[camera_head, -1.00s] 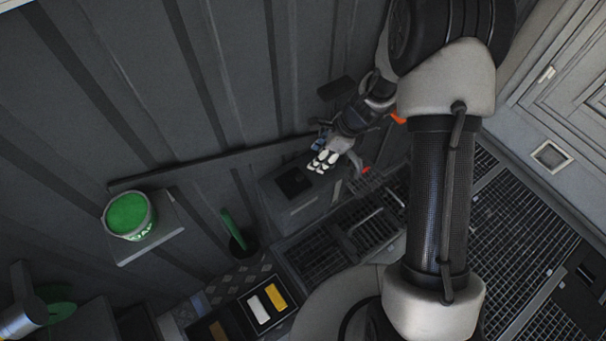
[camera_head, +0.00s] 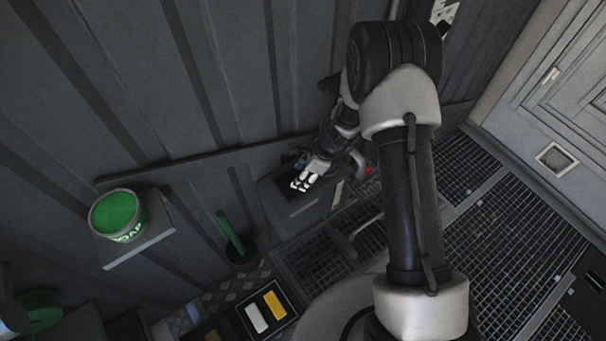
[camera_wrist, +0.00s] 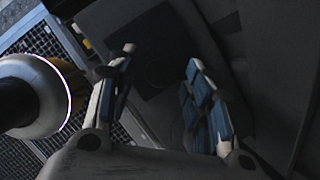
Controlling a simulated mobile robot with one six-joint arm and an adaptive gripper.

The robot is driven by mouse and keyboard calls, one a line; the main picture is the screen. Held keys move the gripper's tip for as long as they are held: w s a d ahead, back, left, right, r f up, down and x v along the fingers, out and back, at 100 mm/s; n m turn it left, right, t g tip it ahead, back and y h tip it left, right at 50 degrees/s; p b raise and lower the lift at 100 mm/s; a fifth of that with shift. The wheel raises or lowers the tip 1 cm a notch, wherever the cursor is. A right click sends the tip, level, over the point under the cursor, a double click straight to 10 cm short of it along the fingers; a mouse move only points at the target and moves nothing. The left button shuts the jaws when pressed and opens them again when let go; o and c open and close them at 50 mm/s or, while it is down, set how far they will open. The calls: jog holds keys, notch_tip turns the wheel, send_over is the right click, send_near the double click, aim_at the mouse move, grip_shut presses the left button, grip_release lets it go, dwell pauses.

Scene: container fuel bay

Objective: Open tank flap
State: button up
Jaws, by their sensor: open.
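A grey box-shaped tank (camera_head: 268,202) stands against the corrugated wall. A dark square patch on its top, which looks like the flap (camera_head: 287,196), is partly covered by my gripper (camera_head: 302,182) in the head view. The flap appears closed, but it is dark and hard to judge. In the wrist view the dark square (camera_wrist: 150,45) lies beyond my gripper (camera_wrist: 158,75). The two blue-padded fingers are apart with nothing between them. I cannot tell whether a fingertip touches the flap.
A green soap bucket (camera_head: 119,214) sits on a wall shelf (camera_head: 150,241) at left. A green-handled brush (camera_head: 230,235) stands by the wall. A tray with white and yellow blocks (camera_head: 266,309) is at the bottom. Floor grating (camera_head: 490,230) and a pale door (camera_head: 560,90) lie at right.

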jog(key=shift+c, duration=0.2)
grip_shut()
dwell(0.3)
